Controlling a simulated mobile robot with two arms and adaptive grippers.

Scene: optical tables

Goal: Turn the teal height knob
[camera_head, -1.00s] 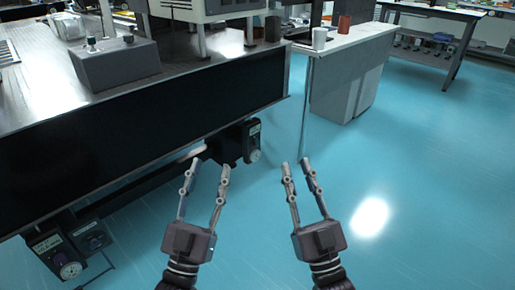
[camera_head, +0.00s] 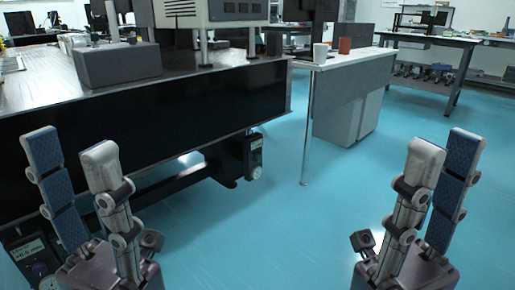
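Two dark control boxes hang under the optical table (camera_head: 150,130). One box (camera_head: 254,157) is below the table's right end, with a small pale dial near its bottom. The other box (camera_head: 30,252) is at the lower left edge, partly cut off, with a lit display and a round dial. I cannot make out a teal knob on either. My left gripper (camera_head: 69,145) is open and empty, in front of the table's left part. My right gripper (camera_head: 447,145) is open and empty over the floor at the right. Neither touches a box.
A grey box (camera_head: 118,64) and a beige instrument (camera_head: 210,12) stand on the table. A side desk (camera_head: 345,62) holds a white mug (camera_head: 320,53) and a reddish-brown cup (camera_head: 345,45). The teal floor (camera_head: 270,230) between my grippers is clear.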

